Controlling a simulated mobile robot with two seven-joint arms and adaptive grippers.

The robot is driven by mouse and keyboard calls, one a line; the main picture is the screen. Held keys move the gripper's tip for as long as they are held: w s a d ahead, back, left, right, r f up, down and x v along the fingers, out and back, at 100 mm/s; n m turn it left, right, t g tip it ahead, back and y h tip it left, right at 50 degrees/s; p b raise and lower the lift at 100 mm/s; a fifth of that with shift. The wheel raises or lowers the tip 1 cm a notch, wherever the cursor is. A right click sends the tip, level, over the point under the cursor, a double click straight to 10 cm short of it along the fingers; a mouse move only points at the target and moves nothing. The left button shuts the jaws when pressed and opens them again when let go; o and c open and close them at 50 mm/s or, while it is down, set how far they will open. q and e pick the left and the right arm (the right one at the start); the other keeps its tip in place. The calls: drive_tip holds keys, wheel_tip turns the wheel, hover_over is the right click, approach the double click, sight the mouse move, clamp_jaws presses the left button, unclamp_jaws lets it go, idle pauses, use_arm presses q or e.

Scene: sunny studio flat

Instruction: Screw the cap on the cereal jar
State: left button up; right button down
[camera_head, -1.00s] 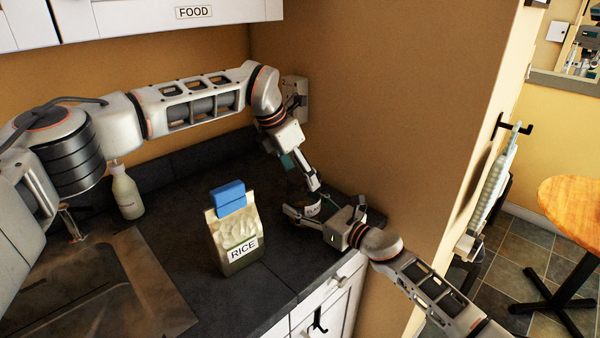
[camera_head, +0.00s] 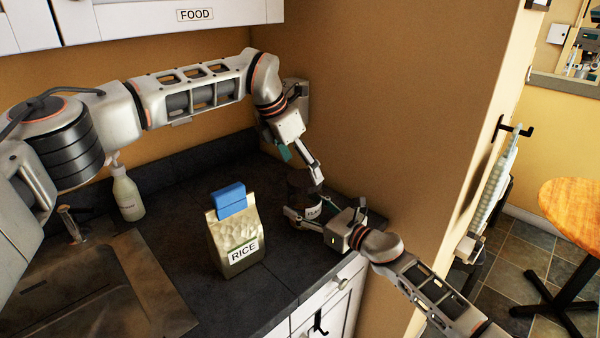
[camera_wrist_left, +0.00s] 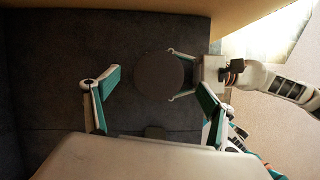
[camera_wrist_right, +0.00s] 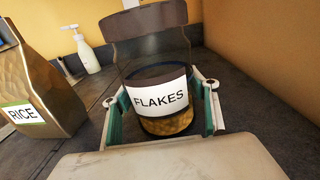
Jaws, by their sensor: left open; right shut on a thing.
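The cereal jar (camera_wrist_right: 160,98) is clear, with a white FLAKES label and flakes low inside. It stands upright on the counter at the wall corner; it also shows in the head view (camera_head: 312,212). My right gripper (camera_head: 306,222) is shut around its lower body; its fingers flank the label in the right wrist view. The dark brown cap (camera_wrist_right: 146,24) sits at the top of the jar. From above it is a dark disc in the left wrist view (camera_wrist_left: 160,77). How tightly it is seated cannot be told. My left gripper (camera_head: 312,177) is open above the cap, fingers apart from it.
A RICE bag (camera_head: 236,244) with a blue clip stands on the counter left of the jar. A soap bottle (camera_head: 127,196) and a sink (camera_head: 95,290) are farther left. The wall (camera_head: 390,110) is close behind the jar. The counter between bag and jar is clear.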

use_arm(q)
drive_tip(key=shift+r, duration=0.95)
drive_tip(key=o, duration=0.5)
drive_tip(key=v, duration=1.2)
use_arm(e)
drive_tip(key=c, duration=0.6)
unclamp_jaws()
drive_tip(key=shift+c, duration=0.2)
